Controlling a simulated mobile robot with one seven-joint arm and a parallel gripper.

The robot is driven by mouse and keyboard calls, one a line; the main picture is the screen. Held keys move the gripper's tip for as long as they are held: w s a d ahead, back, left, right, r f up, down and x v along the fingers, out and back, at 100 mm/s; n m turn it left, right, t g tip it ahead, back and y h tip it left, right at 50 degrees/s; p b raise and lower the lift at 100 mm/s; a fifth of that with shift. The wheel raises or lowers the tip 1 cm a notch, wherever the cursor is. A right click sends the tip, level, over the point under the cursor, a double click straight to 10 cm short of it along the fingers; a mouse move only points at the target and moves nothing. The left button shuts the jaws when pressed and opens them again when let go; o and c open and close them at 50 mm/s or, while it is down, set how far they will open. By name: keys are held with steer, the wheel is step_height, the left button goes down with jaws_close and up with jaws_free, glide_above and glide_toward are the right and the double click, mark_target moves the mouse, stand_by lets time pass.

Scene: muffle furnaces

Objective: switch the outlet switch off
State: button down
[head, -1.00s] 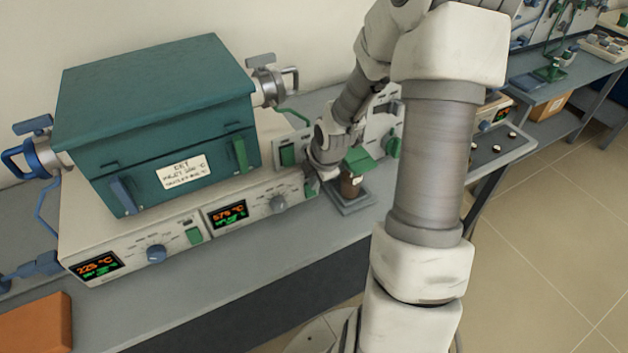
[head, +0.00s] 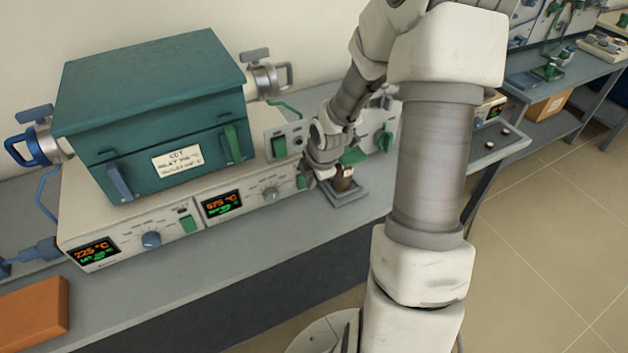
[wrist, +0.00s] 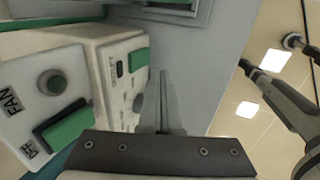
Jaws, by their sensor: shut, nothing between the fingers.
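The front panel of the controller base (head: 120,237) has a green rocker switch (head: 302,181) at its right end, beside the right display and knob. My gripper (head: 312,178) is close to that end of the panel. In the wrist view my gripper (wrist: 163,105) is shut and empty, its fingers to the right of the panel face. I cannot tell whether they touch it.
A box marked FAN carries another green rocker (wrist: 65,125) and a round button (wrist: 51,82). A teal furnace (head: 150,85) stands on the base. A small brown jar (head: 343,181) stands close by my gripper.

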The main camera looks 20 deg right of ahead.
steer(key=w+p+v, duration=0.1)
steer(key=p+v, duration=0.3)
steer(key=v, duration=0.6)
steer(key=shift+r+p, duration=0.3)
steer(key=shift+p, duration=0.05)
